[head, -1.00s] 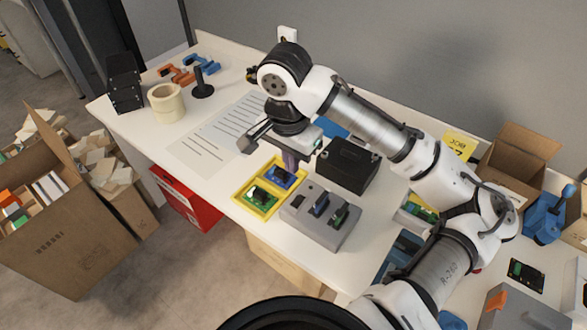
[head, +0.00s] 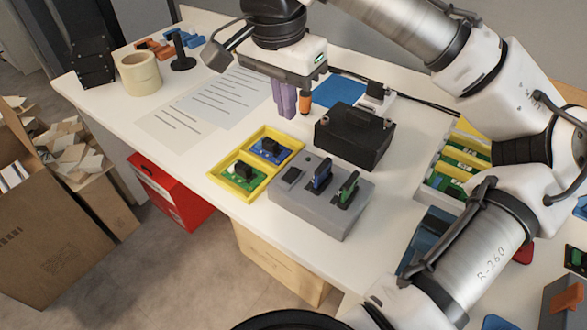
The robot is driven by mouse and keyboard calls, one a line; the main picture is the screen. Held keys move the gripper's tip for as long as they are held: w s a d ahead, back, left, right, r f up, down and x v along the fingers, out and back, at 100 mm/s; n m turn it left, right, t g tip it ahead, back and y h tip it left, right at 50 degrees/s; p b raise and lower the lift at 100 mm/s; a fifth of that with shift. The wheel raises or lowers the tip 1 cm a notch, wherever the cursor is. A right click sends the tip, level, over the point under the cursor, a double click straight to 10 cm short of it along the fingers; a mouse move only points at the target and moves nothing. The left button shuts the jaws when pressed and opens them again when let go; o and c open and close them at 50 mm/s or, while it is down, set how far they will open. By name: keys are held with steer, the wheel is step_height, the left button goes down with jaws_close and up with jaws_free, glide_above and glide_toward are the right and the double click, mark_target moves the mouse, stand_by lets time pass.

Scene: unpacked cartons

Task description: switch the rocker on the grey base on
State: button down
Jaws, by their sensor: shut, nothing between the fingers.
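The grey base (head: 278,205) sits on the white table near its front edge, in the middle of the head view. A dark rocker (head: 292,176) lies on its left part. My gripper (head: 285,113) has purple fingers, shut together and empty. It hangs behind and above the base, apart from the rocker. Nothing covers the base.
A yellow tray (head: 226,199) with two small boards stands just left of the base. A black box (head: 350,140) stands close behind its right side. An orange cylinder (head: 305,103) shows beside my fingers. Paper sheets (head: 215,105) lie flat at the back left.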

mark_target(294, 171)
steer(key=shift+r, duration=0.1)
stand_by(0.3)
steer(key=f, duration=0.4)
steer(key=w+f+b, duration=0.1)
steer(key=f, duration=0.4)
steer(key=d+f+b, duration=0.1)
steer(key=f, duration=0.4)
steer(key=shift+w, duration=0.15)
